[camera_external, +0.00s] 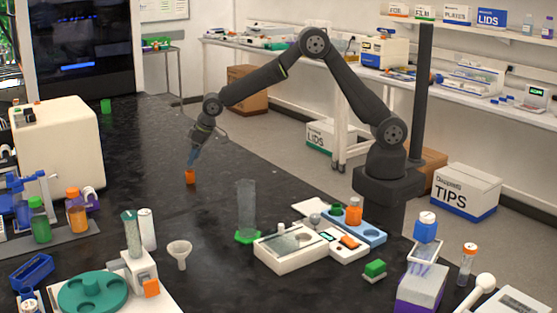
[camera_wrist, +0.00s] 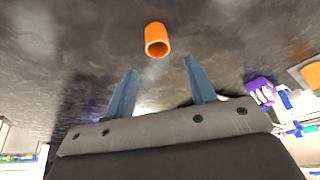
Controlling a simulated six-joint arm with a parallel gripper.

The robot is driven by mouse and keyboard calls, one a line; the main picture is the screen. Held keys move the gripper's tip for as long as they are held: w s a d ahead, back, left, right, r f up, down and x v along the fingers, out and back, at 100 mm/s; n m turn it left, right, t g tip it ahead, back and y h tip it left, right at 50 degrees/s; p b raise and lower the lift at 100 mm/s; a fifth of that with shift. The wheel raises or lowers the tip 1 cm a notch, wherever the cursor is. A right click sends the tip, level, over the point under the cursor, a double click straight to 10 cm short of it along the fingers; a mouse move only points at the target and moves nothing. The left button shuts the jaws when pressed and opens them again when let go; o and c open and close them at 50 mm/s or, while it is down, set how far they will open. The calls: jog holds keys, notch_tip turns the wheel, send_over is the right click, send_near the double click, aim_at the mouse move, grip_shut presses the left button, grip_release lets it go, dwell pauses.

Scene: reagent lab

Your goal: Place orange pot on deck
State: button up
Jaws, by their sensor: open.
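A small orange pot (camera_external: 190,176) is on the dark bench top, directly below my gripper (camera_external: 191,158). In the wrist view the orange pot (camera_wrist: 158,36) lies just beyond the fingertips, roughly centred between them, with its open-looking end facing the camera. My gripper (camera_wrist: 160,66) has its two blue fingers apart, with nothing between them. The fingers appear clear of the pot. Which surface is the deck is not certain. A pale blue tray (camera_external: 376,237) at right centre holds another orange item (camera_external: 354,211) and a green-topped one.
The bench around the pot is largely bare. A cream box-shaped machine (camera_external: 58,150) and an orange-capped bottle (camera_external: 76,216) stand at left. A clear cylinder (camera_external: 246,208) on a green base, a white funnel (camera_external: 179,251) and a white instrument (camera_external: 290,262) occupy the front.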

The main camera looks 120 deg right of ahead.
jog(key=shift+o, duration=0.4)
jog(key=v, duration=0.9)
jog(key=shift+a+r, duration=0.1)
jog(key=shift+r, duration=0.05)
jog(key=m+g+h, duration=0.1)
jog(key=m+g, duration=0.1)
jog(key=m, duration=0.5)
send_over(190, 177)
jog(key=s+a, duration=0.1)
jog(key=f, duration=1.1)
jog(key=shift+a, duration=0.2)
jog(key=shift+h, duration=0.3)
jog(key=shift+d+x, duration=0.15)
jog(key=shift+x, duration=1.35)
jog(key=shift+d+x, duration=0.2)
jog(key=shift+x, duration=1.3)
jog(key=shift+s+r, duration=0.15)
jog(key=shift+c, duration=0.4)
